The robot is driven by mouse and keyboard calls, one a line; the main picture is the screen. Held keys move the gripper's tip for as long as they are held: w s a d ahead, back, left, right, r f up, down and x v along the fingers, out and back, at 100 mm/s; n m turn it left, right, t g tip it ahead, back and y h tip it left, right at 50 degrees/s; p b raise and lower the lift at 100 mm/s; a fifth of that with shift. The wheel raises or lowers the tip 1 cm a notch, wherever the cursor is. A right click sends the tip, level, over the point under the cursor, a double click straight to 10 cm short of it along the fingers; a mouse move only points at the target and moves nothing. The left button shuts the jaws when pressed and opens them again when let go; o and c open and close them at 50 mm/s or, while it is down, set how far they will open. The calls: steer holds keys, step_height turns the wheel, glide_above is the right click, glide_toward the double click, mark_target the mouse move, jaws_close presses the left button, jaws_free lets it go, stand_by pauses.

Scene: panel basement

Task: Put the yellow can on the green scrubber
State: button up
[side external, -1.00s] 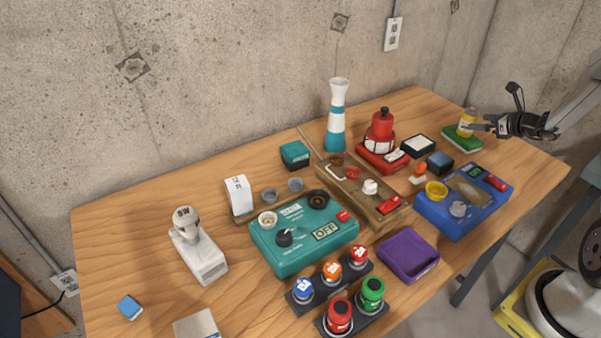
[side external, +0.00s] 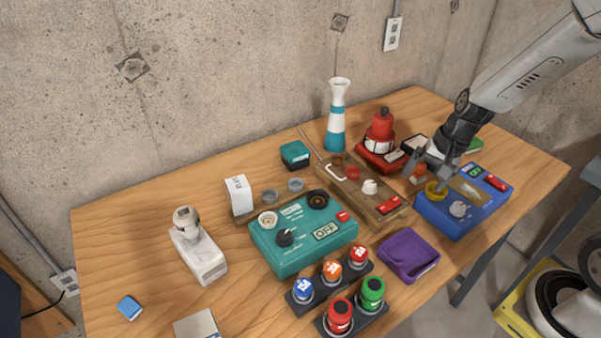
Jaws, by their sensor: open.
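A small part of the green scrubber (side external: 476,144) shows at the far right of the table, just past my arm, which hides the rest of it. The yellow can is not visible now; the spot where it stood on the scrubber is behind my arm.
The blue device (side external: 467,215), red stand (side external: 374,160) and wooden tray (side external: 375,217) crowd around my gripper. A purple tray (side external: 408,254) lies in front, and a teal box (side external: 290,256) further left. A tall white-and-teal vase (side external: 337,115) stands behind.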

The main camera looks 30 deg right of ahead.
steer(key=s+a+r+n+h, duration=0.1)
steer(key=s+a+n, duration=0.4)
steer(key=n, duration=0.5)
steer(key=shift+s+a+r+h, duration=0.15)
steer(key=shift+s+a+h, duration=0.25)
steer(key=shift+h, duration=0.2)
